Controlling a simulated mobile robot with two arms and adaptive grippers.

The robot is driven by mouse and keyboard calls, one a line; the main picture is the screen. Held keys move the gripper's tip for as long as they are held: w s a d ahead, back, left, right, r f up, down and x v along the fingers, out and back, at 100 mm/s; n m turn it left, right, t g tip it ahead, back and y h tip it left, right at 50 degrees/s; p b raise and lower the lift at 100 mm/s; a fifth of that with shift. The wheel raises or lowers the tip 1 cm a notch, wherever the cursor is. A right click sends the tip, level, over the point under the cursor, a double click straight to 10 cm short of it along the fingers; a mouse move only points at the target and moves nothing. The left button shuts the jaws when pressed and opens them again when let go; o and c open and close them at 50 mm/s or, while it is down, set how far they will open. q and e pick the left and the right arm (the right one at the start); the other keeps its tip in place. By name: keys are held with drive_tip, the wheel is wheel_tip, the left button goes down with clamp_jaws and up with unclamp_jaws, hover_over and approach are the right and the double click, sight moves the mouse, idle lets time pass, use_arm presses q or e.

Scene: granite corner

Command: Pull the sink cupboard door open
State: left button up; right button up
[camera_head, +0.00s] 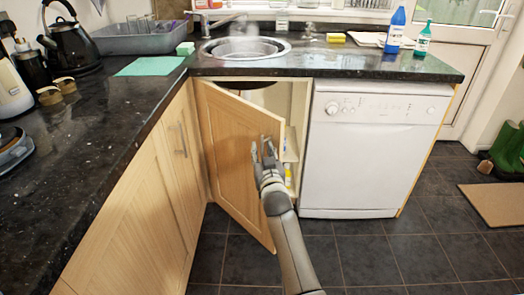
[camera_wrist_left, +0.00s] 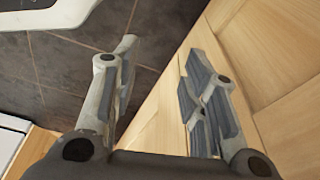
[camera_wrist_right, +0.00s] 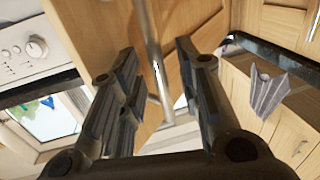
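The sink cupboard door (camera_head: 232,150) is light wood and stands partly open below the sink, swung out from its left side. My right gripper (camera_head: 268,158) is at the metal bar handle near the door's free edge. In the right wrist view the handle (camera_wrist_right: 151,50) runs between the fingers of the right gripper (camera_wrist_right: 156,75), with gaps on both sides, so the fingers are open around it. My left gripper (camera_wrist_left: 158,75) is open and empty, beside a light wood panel (camera_wrist_left: 260,60) and above the dark floor. It is out of the head view.
A white dishwasher (camera_head: 365,150) stands right of the cupboard opening. A dark worktop (camera_head: 110,90) runs along the left and back, with the round sink (camera_head: 245,47) in it. Dark tiled floor (camera_head: 380,255) is clear in front. A doormat (camera_head: 495,203) lies at right.

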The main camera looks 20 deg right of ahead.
drive_tip(key=v, duration=0.6)
drive_tip(key=shift+s, duration=0.2)
drive_tip(key=shift+a, duration=0.1)
